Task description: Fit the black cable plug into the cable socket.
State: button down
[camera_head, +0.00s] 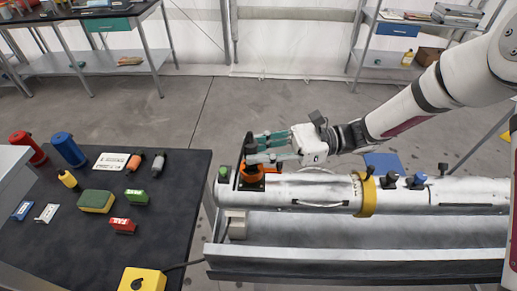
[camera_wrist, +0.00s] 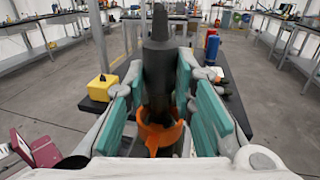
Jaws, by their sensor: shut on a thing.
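The black cable plug (camera_head: 250,146) stands about upright at the left end of the silver tube, between the fingers of my gripper (camera_head: 268,147). My gripper comes in from the right and is shut on it. In the wrist view the plug (camera_wrist: 157,65) rises between the teal finger pads (camera_wrist: 158,90). An orange ring-shaped part (camera_head: 251,178), which looks like the cable socket, is right under the plug on the tube; it also shows in the wrist view (camera_wrist: 160,132). The fingers hide part of the plug, and I cannot tell how deep it sits in the ring.
The silver tube (camera_head: 315,192) lies on a grey cradle, with a yellow band (camera_head: 366,194) and blue and black knobs to the right. A dark table (camera_head: 75,235) at left holds bottles, a sponge, tagged blocks and a yellow box (camera_head: 142,280). Floor behind is clear.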

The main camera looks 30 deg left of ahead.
jog(key=shift+f+b, duration=0.45)
jog(key=shift+f, duration=0.9)
jog(key=c, duration=1.3)
grip_release()
jog(key=v, duration=0.7)
jog(key=shift+w+d, duration=0.2)
